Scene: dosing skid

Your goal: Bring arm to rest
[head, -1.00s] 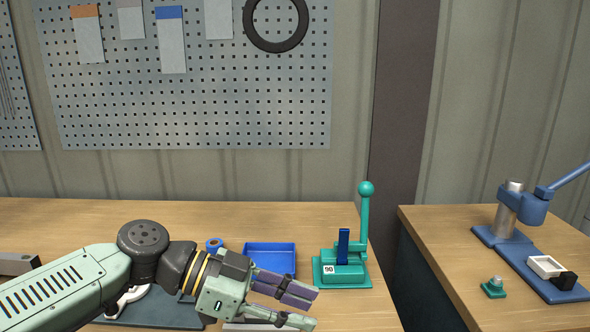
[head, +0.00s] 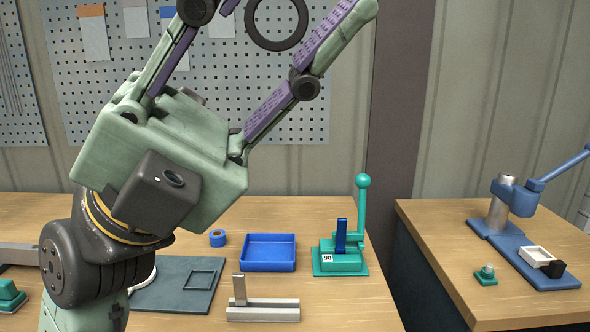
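My gripper (head: 285,20) is raised high in front of the camera, pointing up and to the right. The left fingertip is cut off by the top edge of the picture. My arm rises from the lower left and hides part of the bench and pegboard.
On the wooden bench (head: 340,300) are a blue tray (head: 268,253), a teal lever press (head: 340,262), a blue roll (head: 217,238), a dark mat (head: 180,287) and a grey metal fixture (head: 262,312). A second bench (head: 440,235) at right holds a blue press (head: 515,200). A pegboard (head: 300,110) hangs behind.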

